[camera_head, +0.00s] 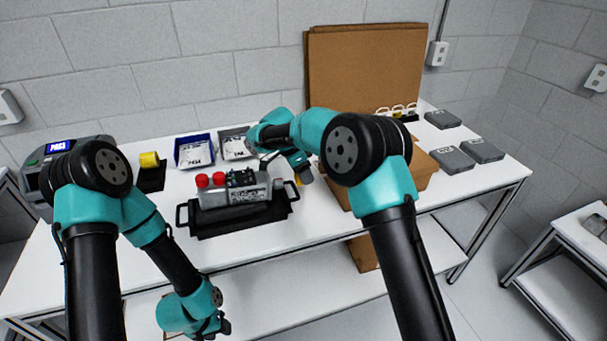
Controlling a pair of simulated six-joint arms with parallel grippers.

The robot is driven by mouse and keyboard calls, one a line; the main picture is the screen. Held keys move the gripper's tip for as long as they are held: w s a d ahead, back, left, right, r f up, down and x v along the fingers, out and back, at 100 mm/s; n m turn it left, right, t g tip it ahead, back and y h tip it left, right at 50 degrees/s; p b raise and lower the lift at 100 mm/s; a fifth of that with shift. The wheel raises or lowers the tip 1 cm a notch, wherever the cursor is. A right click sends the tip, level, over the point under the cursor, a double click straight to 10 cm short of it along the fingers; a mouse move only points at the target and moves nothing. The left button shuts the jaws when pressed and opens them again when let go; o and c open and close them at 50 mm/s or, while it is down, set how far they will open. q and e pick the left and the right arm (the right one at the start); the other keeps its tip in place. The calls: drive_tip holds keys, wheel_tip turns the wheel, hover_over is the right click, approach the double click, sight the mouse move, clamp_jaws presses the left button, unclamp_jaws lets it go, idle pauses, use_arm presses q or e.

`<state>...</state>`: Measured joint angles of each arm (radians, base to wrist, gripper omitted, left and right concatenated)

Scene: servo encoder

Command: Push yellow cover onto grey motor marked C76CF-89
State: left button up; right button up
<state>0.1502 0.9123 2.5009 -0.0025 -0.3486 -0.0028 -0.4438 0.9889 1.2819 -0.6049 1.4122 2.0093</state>
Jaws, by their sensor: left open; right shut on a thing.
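The grey motor (236,193) lies on a black tray (222,231) with handles, at the middle front of the table. It has two red caps on top at its left end; its marking is too small to read. My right gripper (297,177) is at the motor's right end, mostly hidden by its own wrist. It is shut on the yellow cover (298,181), of which only a small yellow patch shows. I cannot tell whether the cover touches the motor. My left gripper (222,327) hangs low in front of the table edge, open and empty.
Behind the motor stand a blue bin (194,164) and a grey bin (234,155) with labelled bags. A yellow roll (149,160) and a label printer (60,150) are at the left. A cardboard box (422,165) and several grey cases (452,160) are at the right.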

drive_tip(key=shift+s+f, duration=0.15)
drive_tip(key=shift+f, duration=0.7)
drive_tip(key=shift+d, duration=0.2)
drive_tip(key=shift+g+y, duration=0.3)
drive_tip(key=shift+y, duration=0.1)
drive_tip(key=shift+d+r, duration=0.15)
drive_tip(key=shift+d, duration=0.05)
idle(1.0)
drive_tip(key=shift+w+r+y, duration=0.1)
drive_tip(key=shift+w+y, duration=0.1)
drive_tip(key=shift+y, duration=0.1)
drive_tip(key=shift+d, duration=0.15)
idle(0.6)
